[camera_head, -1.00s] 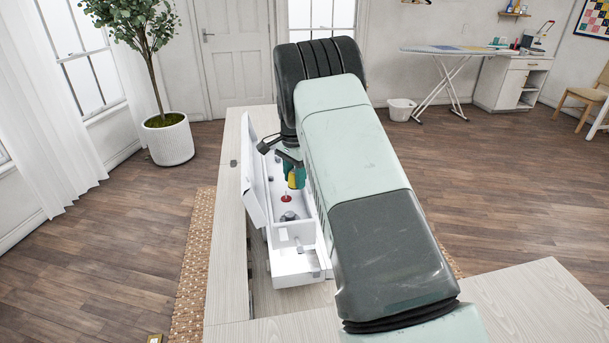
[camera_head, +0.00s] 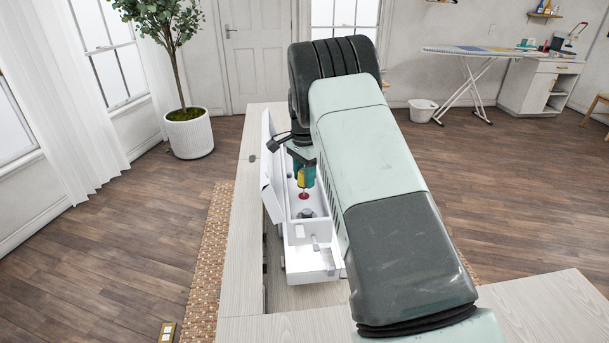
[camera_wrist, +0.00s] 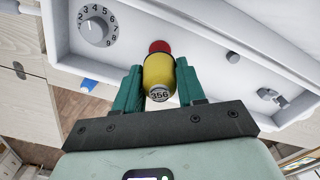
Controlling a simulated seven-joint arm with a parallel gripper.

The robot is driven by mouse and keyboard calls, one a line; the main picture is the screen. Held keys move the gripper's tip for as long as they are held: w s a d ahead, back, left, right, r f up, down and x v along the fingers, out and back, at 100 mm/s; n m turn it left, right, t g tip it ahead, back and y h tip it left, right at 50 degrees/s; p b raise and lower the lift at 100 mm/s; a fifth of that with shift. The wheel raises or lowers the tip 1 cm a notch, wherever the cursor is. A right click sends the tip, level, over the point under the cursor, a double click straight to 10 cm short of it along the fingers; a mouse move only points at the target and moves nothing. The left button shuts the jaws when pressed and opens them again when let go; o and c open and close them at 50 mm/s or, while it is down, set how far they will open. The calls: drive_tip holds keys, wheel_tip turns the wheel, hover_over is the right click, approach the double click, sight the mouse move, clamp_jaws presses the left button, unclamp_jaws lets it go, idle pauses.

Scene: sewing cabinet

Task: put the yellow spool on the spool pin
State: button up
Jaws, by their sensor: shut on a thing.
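The yellow spool (camera_head: 301,178) is between the teal fingers of my gripper (camera_head: 306,173), above the open top of the white sewing machine (camera_head: 320,262). In the wrist view the spool (camera_wrist: 159,72) shows an end marked 356, with a finger on each side. My gripper (camera_wrist: 160,82) is shut on it. A red disc (camera_head: 304,196), apparently the base of the spool pin, lies just below the spool. The disc (camera_wrist: 159,46) also shows past the spool's far end in the wrist view. The pin is mostly hidden, and I cannot tell whether the spool touches it.
The machine's raised white lid (camera_head: 270,180) stands close on the left of my gripper. A numbered dial (camera_wrist: 94,25) and a small grey post (camera_wrist: 232,57) are on the machine. The pale cabinet top (camera_head: 240,270) is clear at the left. My arm hides the machine's right side.

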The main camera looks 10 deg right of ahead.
drive_tip(key=shift+f, duration=1.15)
idle(0.6)
drive_tip(key=o, duration=1.1)
drive_tip(key=shift+f, duration=0.1)
wheel_tip(320, 180, up, 11)
